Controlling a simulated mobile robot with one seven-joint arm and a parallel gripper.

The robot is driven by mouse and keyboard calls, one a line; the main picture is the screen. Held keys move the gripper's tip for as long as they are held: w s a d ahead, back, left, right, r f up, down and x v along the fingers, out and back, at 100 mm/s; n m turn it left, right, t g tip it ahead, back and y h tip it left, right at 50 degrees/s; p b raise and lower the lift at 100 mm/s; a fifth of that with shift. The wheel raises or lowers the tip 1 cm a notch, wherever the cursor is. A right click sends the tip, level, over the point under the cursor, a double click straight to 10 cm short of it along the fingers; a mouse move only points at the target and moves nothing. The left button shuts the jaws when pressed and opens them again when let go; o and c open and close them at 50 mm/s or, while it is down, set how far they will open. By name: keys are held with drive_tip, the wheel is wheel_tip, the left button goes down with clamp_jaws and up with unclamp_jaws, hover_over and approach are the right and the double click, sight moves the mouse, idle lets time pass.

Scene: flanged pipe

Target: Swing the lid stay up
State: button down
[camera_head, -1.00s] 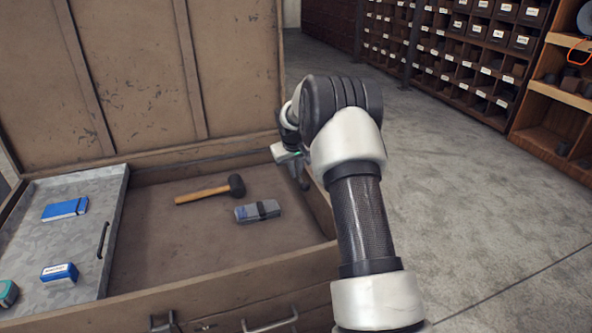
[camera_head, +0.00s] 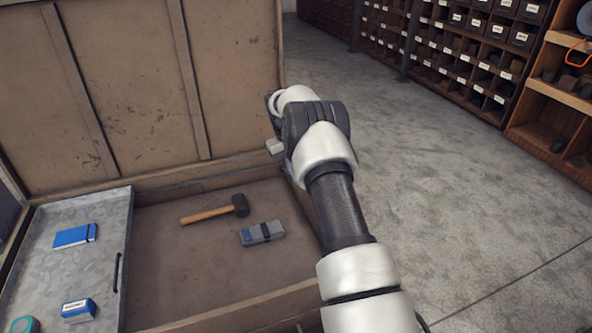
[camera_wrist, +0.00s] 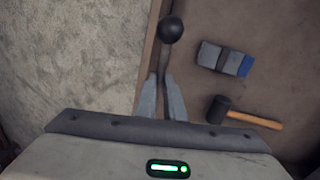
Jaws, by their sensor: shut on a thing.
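The lid stay shows in the wrist view as a thin bar ending in a round black knob (camera_wrist: 171,30). My gripper (camera_wrist: 161,90) is shut on the bar just below the knob, beside the chest's side wall. In the head view my arm and wrist hide the stay and the fingers. The chest's open lid (camera_head: 130,80) stands upright at the back.
Inside the chest lie a mallet (camera_head: 215,210) and a grey-blue block with a dark band (camera_head: 262,233). A grey tray (camera_head: 100,255) at left holds a blue notebook (camera_head: 75,236) and a small blue box (camera_head: 78,310). Open concrete floor (camera_head: 450,200) lies to the right.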

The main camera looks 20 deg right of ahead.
drive_tip(key=shift+w+r, duration=0.15)
drive_tip(key=c, duration=1.8)
unclamp_jaws()
drive_tip(key=shift+c, duration=0.2)
drive_tip(key=a+r+p, duration=0.2)
drive_tip(key=a+r, duration=0.1)
drive_tip(key=r, duration=1.4)
